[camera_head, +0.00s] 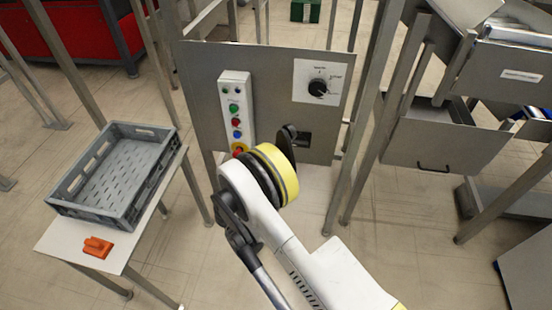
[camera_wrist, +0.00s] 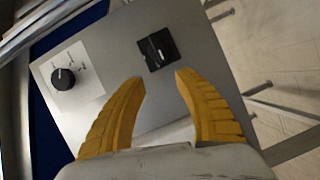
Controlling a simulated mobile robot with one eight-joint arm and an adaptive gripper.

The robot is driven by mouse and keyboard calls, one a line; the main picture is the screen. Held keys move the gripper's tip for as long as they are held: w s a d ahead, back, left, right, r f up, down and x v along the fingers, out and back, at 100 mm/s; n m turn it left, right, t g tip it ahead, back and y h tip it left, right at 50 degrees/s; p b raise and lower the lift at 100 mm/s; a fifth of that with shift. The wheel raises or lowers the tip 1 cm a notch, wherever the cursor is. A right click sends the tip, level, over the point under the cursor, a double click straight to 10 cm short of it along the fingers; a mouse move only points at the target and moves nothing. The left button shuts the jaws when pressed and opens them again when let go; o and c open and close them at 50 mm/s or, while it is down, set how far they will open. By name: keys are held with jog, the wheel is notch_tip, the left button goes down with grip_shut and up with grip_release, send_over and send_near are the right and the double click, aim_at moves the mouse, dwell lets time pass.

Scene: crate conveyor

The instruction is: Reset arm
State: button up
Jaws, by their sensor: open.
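My gripper (camera_wrist: 160,82) shows in the wrist view as two yellow fingers, spread apart with nothing between them. Beyond the fingertips is a grey control panel (camera_wrist: 110,45) with a black square fitting (camera_wrist: 158,49) and a black rotary knob (camera_wrist: 63,78) on a white plate. In the head view my white arm with a yellow band reaches up in front of the panel (camera_head: 270,75). The same black fitting (camera_head: 303,139) shows just right of the arm's end. Whether the fingers touch the panel I cannot tell.
A grey crate (camera_head: 72,207) stands on a small white table (camera_head: 60,240) at left, with an orange object (camera_head: 97,247) in front of it. A button box (camera_head: 236,112) and the rotary knob (camera_head: 318,87) are on the panel. Metal posts and a drawer (camera_head: 430,150) stand at right.

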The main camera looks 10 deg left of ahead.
dwell(0.5)
jog(key=w+d+r+m+g, duration=0.2)
jog(key=w+d+r+g, duration=0.2)
jog(key=d+r, duration=0.7)
jog(key=s+d+r+m+g+y, duration=0.25)
jog(key=s+d+r, duration=0.25)
jog(key=d+r, duration=0.5)
jog(key=s+d+r+m+g+y, duration=0.1)
jog(key=s+d+r, duration=0.2)
jog(key=s, duration=0.3)
jog(key=s+d+r+m+g+y, duration=0.1)
jog(key=s+d+r+m, duration=0.1)
jog(key=s+d+r, duration=0.3)
jog(key=s+f+m+y, duration=0.2)
jog(key=s+m, duration=0.1)
jog(key=s, duration=1.2)
jog(key=shift+s+d+f, duration=0.25)
jog(key=shift+s, duration=0.15)
